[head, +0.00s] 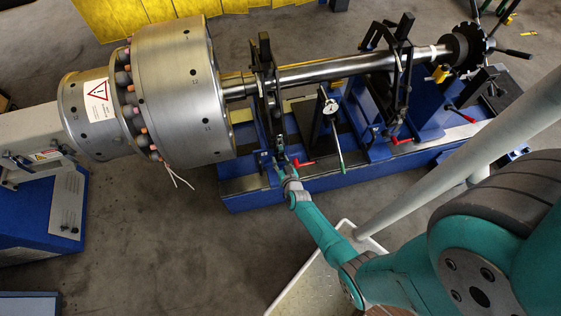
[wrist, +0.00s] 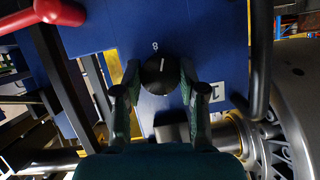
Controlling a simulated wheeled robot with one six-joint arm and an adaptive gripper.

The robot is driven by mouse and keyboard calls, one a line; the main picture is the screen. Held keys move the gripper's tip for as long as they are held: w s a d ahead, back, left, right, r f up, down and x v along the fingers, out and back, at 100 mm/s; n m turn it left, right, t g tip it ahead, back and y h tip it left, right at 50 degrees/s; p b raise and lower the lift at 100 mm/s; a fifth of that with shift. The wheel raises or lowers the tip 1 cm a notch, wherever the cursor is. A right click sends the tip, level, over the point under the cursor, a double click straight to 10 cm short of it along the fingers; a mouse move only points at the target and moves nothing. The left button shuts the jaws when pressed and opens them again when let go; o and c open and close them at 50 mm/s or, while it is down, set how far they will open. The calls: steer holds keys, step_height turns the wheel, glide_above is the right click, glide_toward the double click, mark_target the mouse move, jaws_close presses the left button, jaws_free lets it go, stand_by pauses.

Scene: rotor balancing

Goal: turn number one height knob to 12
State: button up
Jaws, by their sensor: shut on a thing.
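In the wrist view a round black knob (wrist: 161,76) with a pale pointer line sits on a blue panel (wrist: 150,30). A white label with a dark figure, likely a 1 (wrist: 216,93), is right of the knob, partly hidden by the finger. In the head view my gripper (head: 284,163) is at the front of the blue stand by the left support; the knob is hidden there.
A red-handled lever (head: 302,163) is just right of my gripper; a red ball handle (wrist: 60,12) shows in the wrist view. The large steel rotor (head: 185,90) is on the left. A pale tray (head: 318,285) lies below my arm.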

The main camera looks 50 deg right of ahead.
steer(key=shift+d+m+t+y, duration=0.1)
steer(key=shift+m+t+y, duration=0.6)
steer(key=shift+m, duration=0.7)
steer(key=shift+s+f+m+t+y, duration=0.1)
steer(key=shift+m+t+y, duration=0.3)
steer(key=shift+m, duration=0.7)
steer(key=m+t, duration=0.1)
steer(key=m, duration=0.1)
steer(key=m+t+y, duration=0.1)
steer(key=m, duration=0.2)
steer(key=shift+d+t, duration=0.1)
steer(key=shift+t, duration=0.2)
steer(key=shift+m, duration=0.3)
steer(key=o, duration=1.1)
steer(key=shift+o, duration=0.2)
steer(key=f+v, duration=0.1)
steer(key=v, duration=1.1)
steer(key=shift+r, duration=0.3)
